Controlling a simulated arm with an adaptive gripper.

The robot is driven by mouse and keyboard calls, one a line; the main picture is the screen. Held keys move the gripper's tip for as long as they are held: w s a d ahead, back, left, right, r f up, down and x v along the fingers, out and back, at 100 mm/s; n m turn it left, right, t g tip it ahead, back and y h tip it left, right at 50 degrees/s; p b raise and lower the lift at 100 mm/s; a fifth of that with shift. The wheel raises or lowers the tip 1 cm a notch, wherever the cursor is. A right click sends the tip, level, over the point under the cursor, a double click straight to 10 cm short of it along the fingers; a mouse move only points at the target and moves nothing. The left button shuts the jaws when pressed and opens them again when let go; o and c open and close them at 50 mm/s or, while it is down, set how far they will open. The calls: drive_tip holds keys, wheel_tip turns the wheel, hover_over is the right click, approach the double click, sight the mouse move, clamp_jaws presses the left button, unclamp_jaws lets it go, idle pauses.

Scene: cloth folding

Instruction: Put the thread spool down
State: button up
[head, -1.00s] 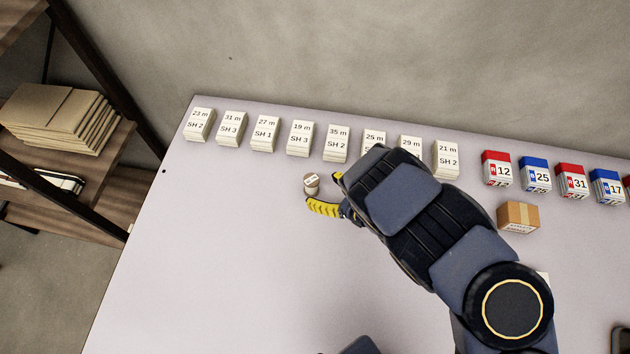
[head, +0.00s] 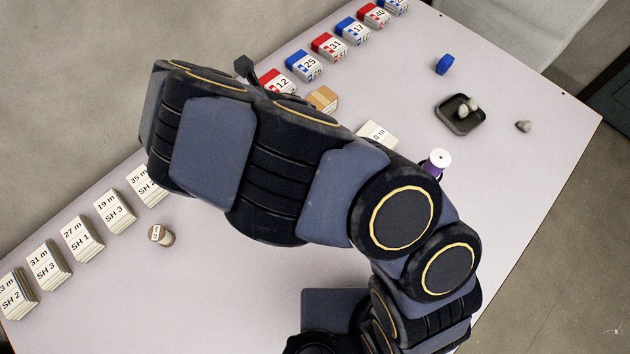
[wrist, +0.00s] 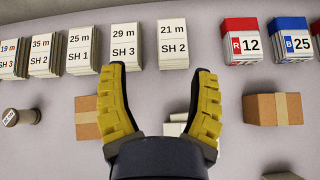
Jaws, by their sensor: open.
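In the head view my arm hides the gripper. A purple spool-like thing with a white top (head: 437,160) stands partly behind my arm.
White labelled stacks (head: 83,238) and red and blue number blocks (head: 304,65) line the table's back. Cardboard boxes (wrist: 273,110) (wrist: 86,119) stand in front of the row. A dark tray (head: 461,116) holds pale lumps. Table around the tan spool is clear.

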drive_tip(key=w+d+r+m+t+h, duration=0.1)
drive_tip(key=w+d+r+m+h, duration=0.25)
drive_tip(key=d+m, duration=0.2)
drive_tip(key=w+d+r+m+t+h, duration=0.2)
drive_tip(key=d+r+m, duration=0.25)
drive_tip(key=d, duration=0.25)
drive_tip(key=s+d+r+m+g+h, duration=0.2)
drive_tip(key=s+d+m+h, duration=0.1)
drive_tip(key=d+m, duration=0.35)
drive_tip(key=s+d+r+m+g+h, duration=0.1)
drive_tip(key=s+d+r+m+h, duration=0.2)
drive_tip(key=d+m, duration=0.4)
drive_tip(key=s+a+r+m+g+y, duration=0.1)
drive_tip(key=s+r+m+g+y, duration=0.1)
drive_tip(key=s+m, duration=0.7)
drive_tip(key=s+a+r+m+g+y, duration=0.1)
drive_tip(key=s+r+m+g, duration=0.3)
drive_tip(key=s, duration=1.4)
drive_tip(key=m+g+y, duration=0.1)
drive_tip(key=m+g, duration=0.2)
drive_tip(key=m, duration=0.3)
drive_tip(key=shift+a, duration=0.2)
drive_tip(key=shift+m, duration=0.25)
